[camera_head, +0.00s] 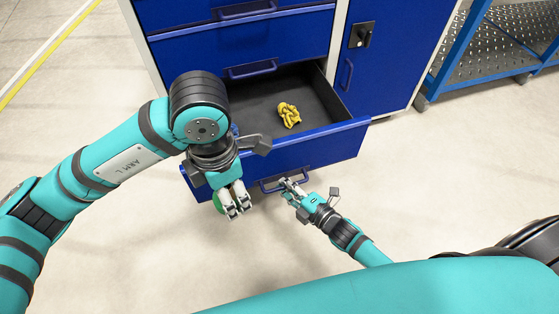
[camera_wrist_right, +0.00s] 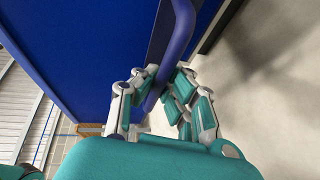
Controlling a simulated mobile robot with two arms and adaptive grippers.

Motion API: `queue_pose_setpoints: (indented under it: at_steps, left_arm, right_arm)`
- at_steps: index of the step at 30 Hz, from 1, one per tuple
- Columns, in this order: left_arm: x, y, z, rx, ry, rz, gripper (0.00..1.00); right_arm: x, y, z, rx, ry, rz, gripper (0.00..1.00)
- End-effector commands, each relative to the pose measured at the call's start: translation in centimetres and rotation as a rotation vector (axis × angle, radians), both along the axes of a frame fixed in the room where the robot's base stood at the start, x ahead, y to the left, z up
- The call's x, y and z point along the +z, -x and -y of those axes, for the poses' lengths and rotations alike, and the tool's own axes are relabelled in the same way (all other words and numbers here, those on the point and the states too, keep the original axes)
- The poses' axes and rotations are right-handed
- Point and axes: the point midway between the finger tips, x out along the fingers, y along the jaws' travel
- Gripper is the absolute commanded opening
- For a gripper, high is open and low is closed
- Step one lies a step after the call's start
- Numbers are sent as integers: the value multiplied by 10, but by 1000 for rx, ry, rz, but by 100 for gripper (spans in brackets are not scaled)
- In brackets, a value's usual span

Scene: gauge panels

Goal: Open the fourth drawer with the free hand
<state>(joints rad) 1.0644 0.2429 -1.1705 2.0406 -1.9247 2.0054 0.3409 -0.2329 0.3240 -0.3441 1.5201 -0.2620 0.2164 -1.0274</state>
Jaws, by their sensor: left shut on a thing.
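A blue drawer (camera_head: 330,143) of the cabinet stands pulled out, with a yellow crumpled cloth-like thing (camera_head: 289,115) inside. The cabinet's top is cut off, so I cannot count which drawer this is. My right gripper (camera_head: 287,186) is at this drawer's handle (camera_head: 268,188). In the right wrist view the handle (camera_wrist_right: 183,30) passes between the fingers of the right gripper (camera_wrist_right: 163,74); whether they clamp it is unclear. My left gripper (camera_head: 236,209) is shut on a green thing (camera_head: 218,202), mostly hidden, in front of the drawer's left part.
Closed drawers (camera_head: 240,42) lie above the open one. A blue door (camera_head: 385,60) with a black latch (camera_head: 361,35) is to their right. A blue-framed perforated rack (camera_head: 500,45) stands further right. The floor (camera_head: 420,190) around the right gripper is clear.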

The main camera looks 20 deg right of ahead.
Motion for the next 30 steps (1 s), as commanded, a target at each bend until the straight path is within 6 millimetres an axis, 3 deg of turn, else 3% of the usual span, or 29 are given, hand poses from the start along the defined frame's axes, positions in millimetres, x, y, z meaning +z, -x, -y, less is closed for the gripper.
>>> queue_pose_setpoints:
  at_steps: [4, 13, 21, 30]
  left_arm:
    - [8, 0, 0, 0, 0, 0, 24]
    - [7, 0, 0, 0, 0, 0, 24]
    - [7, 0, 0, 0, 0, 0, 24]
    - [7, 0, 0, 0, 0, 0, 24]
  right_arm:
    - [3, 15, 1, -4, -3, 4, 0]
    - [3, 16, 1, -3, -4, 7, 0]
    - [2, 17, 1, -2, -1, 6, 34]
    - [1, 20, 3, -2, 0, 3, 34]
